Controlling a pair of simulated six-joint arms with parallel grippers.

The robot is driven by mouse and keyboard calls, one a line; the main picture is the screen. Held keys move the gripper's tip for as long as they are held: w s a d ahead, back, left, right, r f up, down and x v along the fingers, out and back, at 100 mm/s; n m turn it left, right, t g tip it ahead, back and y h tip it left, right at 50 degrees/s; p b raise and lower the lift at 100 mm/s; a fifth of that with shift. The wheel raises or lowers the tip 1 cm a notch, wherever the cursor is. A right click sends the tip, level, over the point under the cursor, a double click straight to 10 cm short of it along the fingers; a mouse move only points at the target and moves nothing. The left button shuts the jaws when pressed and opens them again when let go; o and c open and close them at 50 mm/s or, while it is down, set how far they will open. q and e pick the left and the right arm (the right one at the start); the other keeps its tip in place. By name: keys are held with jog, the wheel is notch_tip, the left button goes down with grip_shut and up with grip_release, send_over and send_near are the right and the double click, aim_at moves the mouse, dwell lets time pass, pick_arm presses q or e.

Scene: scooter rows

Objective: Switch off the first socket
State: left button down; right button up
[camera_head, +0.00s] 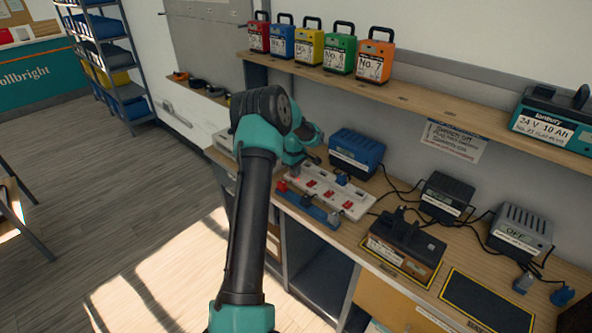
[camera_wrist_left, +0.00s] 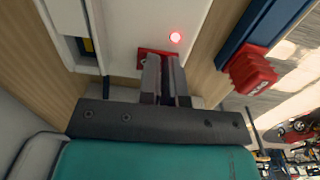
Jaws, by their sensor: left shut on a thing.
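A white socket strip (camera_head: 337,199) with several red switches lies on the workbench, partly hidden by my left arm at its left end. It fills the top of the left wrist view (camera_wrist_left: 125,25). In the head view the fingertips are mostly hidden by my wrist. My right gripper is not in view.
A blue rail with plugs (camera_head: 308,206) lies in front of the strip; a red plug (camera_wrist_left: 252,72) is close to my left gripper. A blue charger (camera_head: 356,150) stands behind. A black battery unit (camera_head: 405,240) and cables are to the right.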

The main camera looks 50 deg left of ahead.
pick_arm(q)
jog(key=shift+s+d+f, duration=0.1)
jog(key=shift+s+f, duration=0.1)
jog(key=shift+f, duration=0.15)
notch_tip(320, 180, up, 15)
jog(key=shift+f, duration=0.15)
dwell(0.5)
jog(key=shift+t, duration=0.5)
jog(key=f, duration=0.4)
jog(key=w+f, duration=0.1)
jog(key=f, duration=0.8)
jog(key=shift+w+a+f, duration=0.3)
jog(key=shift+f, duration=0.05)
